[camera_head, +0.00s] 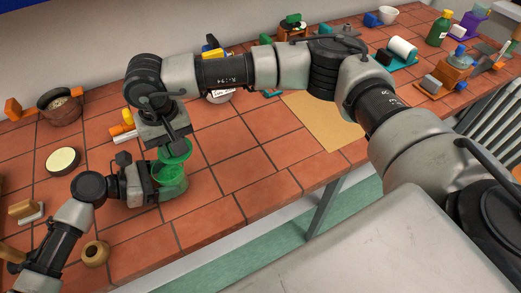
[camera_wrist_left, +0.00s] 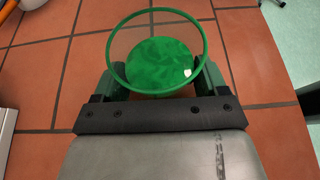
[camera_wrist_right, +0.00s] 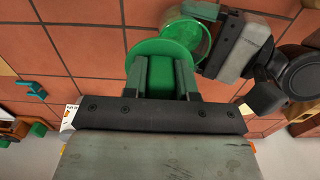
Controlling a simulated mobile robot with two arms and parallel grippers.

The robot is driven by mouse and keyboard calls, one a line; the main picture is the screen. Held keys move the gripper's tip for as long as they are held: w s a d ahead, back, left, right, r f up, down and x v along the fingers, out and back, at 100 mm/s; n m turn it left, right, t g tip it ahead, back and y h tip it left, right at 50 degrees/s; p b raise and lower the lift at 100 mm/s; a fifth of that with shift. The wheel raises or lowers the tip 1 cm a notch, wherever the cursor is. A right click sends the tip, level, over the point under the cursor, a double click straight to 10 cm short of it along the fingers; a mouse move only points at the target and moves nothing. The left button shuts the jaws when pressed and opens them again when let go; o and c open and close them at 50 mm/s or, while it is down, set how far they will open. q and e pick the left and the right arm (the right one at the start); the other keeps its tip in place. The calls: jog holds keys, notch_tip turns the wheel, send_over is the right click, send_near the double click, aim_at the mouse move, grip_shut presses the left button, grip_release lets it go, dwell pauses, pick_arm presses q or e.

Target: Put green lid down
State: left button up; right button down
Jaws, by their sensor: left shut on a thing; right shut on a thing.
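My left gripper (camera_head: 158,182) is shut on the jar from the side. The left wrist view looks into the jar's open top (camera_wrist_left: 155,48) between the fingers. I cannot tell whether lid and jar touch.
Clear tiles (camera_head: 235,170) lie right of the jar, up to the bench's front edge. A pale round disc (camera_head: 63,160), a brown pot (camera_head: 60,112) and a small tan pot (camera_head: 95,253) stand left.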

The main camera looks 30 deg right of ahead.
jog(key=d+f, duration=0.1)
jog(key=d, duration=1.2)
pick_arm(q)
jog(key=shift+d, duration=0.1)
pick_arm(e)
send_over(275, 154)
notch_tip(275, 154, down, 5)
jog(key=shift+d+r, duration=0.1)
jog(key=shift+r, duration=0.1)
jog(key=shift+w+f, duration=0.1)
jog(key=shift+f, duration=2.75)
jog(key=shift+f, duration=0.15)
jog(key=c, duration=0.9)
grip_release()
